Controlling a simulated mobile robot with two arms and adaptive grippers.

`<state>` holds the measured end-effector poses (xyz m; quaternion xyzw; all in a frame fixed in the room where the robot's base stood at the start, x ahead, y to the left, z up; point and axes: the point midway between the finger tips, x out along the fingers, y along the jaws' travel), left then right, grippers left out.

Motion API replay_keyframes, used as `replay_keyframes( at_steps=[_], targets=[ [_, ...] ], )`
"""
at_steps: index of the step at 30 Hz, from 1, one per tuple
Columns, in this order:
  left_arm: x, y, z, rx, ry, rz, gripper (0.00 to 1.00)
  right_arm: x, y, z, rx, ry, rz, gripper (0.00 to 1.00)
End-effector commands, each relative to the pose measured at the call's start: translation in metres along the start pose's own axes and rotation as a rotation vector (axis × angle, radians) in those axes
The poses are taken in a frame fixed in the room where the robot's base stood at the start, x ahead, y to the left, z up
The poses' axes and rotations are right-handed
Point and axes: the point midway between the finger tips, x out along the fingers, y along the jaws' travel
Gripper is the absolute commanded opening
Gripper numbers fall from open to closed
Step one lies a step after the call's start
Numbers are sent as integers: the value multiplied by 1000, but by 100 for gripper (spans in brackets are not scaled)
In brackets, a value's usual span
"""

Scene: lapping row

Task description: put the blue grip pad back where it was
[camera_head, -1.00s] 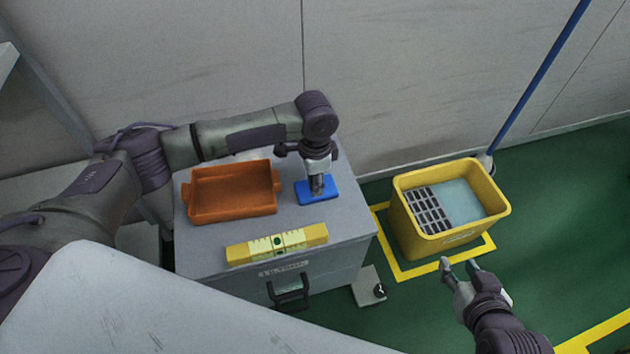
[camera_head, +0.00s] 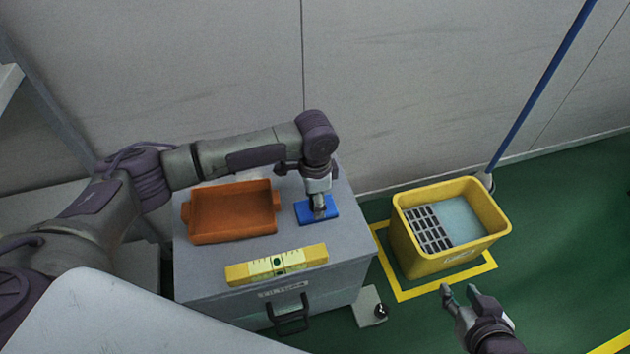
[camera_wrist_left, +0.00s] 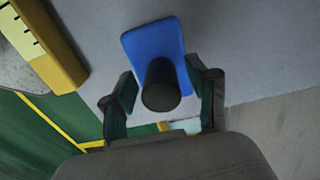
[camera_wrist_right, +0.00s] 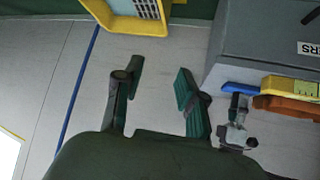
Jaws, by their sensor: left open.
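The blue grip pad (camera_head: 303,213) lies flat on the grey cabinet top, to the right of the orange tray. In the left wrist view the pad (camera_wrist_left: 150,42) shows a dark round knob (camera_wrist_left: 162,85) standing up from it. My left gripper (camera_head: 320,207) points down over the pad. Its fingers (camera_wrist_left: 160,80) are open, one on each side of the knob, with gaps visible. My right gripper (camera_head: 460,292) is open and empty, in front of the yellow bucket; its spread fingers (camera_wrist_right: 158,85) also show in the right wrist view.
The orange tray (camera_head: 232,235) and a yellow spirit level (camera_head: 245,274) rest on the cabinet (camera_head: 205,275). A yellow bucket (camera_head: 425,266) with a grid and a blue pole stands on the green floor to the right. A wall (camera_head: 400,90) rises behind. The cabinet top's back right is clear.

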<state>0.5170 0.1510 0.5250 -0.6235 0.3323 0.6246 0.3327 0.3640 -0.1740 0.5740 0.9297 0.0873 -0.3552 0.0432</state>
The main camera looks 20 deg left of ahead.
Motion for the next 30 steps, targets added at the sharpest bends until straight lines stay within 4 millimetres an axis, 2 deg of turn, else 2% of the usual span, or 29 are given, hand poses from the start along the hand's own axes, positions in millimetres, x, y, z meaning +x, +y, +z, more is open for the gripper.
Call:
replay_keyframes(
  at_steps=[8, 14, 18, 21, 26, 30],
  targets=[
    [-40, -1, 0, 0, 2, -1, 59, -25, 8, 57, 7, -312, 18, 40],
    [-73, -1, 0, -1, 2, -1, 59, -55, 12, 94, 15, -537, 29, 40],
    [-98, -1, 0, -2, 2, -1, 59, -61, 12, 87, 15, -534, 29, 40],
    [-109, -1, 0, -2, 1, -1, 59, -62, 12, 84, 15, -534, 29, 40],
    [-116, -1, 0, -2, 1, 0, 59, -63, 12, 83, 15, -533, 29, 40],
    [-113, 3, -1, 2, 4, 3, 59, -63, 12, 84, 15, -532, 29, 40]
  ],
)
